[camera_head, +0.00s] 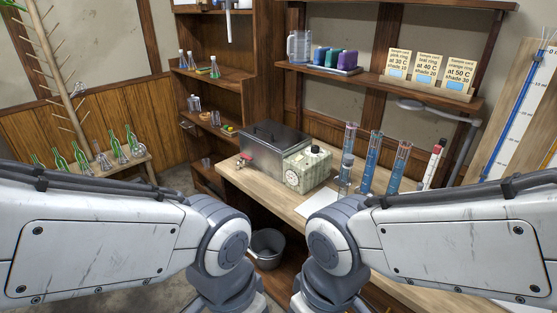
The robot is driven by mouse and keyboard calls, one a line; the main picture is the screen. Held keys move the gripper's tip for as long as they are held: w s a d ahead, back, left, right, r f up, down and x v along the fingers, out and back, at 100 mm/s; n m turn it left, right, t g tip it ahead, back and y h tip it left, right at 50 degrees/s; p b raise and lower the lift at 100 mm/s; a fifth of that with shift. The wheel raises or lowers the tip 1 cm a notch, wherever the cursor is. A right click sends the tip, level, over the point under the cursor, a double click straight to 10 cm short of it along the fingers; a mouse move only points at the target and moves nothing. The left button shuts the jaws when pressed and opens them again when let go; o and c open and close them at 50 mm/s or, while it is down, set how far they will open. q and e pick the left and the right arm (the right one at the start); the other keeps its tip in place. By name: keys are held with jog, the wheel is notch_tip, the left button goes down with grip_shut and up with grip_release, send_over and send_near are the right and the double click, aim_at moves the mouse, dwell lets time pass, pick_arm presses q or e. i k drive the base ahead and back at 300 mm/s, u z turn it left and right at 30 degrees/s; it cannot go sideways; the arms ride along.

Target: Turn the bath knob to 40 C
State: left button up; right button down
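The bath is a grey metal box with a dark lid (272,134), standing on the wooden bench. A pale green control unit (312,164) is joined to its right end. A round white dial (292,178) with marks around it is on the unit's front, and a small dark cap (315,149) is on its top. The dial's reading is too small to tell. My two arms reach in from the left and right below the bench, apart from the bath. Both grippers are out of view.
Tall blue-filled cylinders (373,160) and a smaller bottle (345,175) stand right of the control unit. A small red-handled tap (243,161) is at the bath's left end. Sample cards (427,70) stand on the shelf above. A grey bucket (267,247) is on the floor.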

aim_at(315, 149)
jog(key=u, duration=0.45)
jog(key=k, duration=0.5)
jog(key=u, duration=0.65)
jog(key=i, duration=1.95)
jog(key=z, duration=1.45)
jog(key=i, duration=0.95)
jog(key=z, duration=0.75)
